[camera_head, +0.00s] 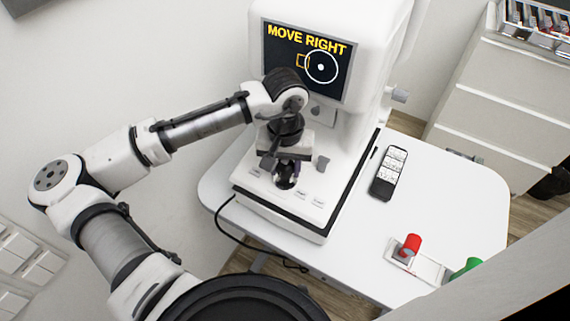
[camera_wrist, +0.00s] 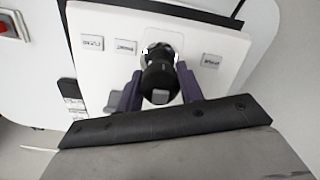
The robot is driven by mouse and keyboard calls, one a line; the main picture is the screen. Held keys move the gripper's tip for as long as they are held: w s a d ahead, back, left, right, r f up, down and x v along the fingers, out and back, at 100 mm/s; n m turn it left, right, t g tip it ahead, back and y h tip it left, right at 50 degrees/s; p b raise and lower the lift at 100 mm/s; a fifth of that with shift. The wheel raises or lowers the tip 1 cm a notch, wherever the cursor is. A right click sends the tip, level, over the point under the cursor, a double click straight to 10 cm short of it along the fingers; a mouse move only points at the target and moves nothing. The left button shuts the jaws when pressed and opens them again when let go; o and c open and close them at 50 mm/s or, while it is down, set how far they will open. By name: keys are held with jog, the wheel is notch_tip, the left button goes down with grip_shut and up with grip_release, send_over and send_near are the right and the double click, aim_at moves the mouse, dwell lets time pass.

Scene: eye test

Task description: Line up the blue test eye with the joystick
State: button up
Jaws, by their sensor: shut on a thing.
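The white eye-test machine (camera_head: 345,130) stands on a white table. Its screen (camera_head: 306,60) reads "MOVE RIGHT" in yellow. On the screen, an orange square sits left of a white circle with a dot in its middle; they overlap slightly. The black joystick (camera_wrist: 160,72) rises from the machine's base between labelled buttons. My gripper (camera_wrist: 158,85) is shut on the joystick, with a purple finger on each side of it. In the head view my gripper (camera_head: 286,172) comes down on the joystick and partly hides it. I see no blue test eye in either view.
A black-and-white handheld panel (camera_head: 389,173) lies right of the machine. A red cylinder (camera_head: 411,245) and a green one (camera_head: 467,268) stand near a pale plate at the table's front right. A black cable (camera_head: 240,236) hangs off the left side. White drawers (camera_head: 510,100) stand behind right.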

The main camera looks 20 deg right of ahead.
jog(key=shift+s, duration=1.25)
jog(key=o, duration=1.1)
jog(key=shift+c, duration=0.2)
jog(key=shift+r, duration=0.1)
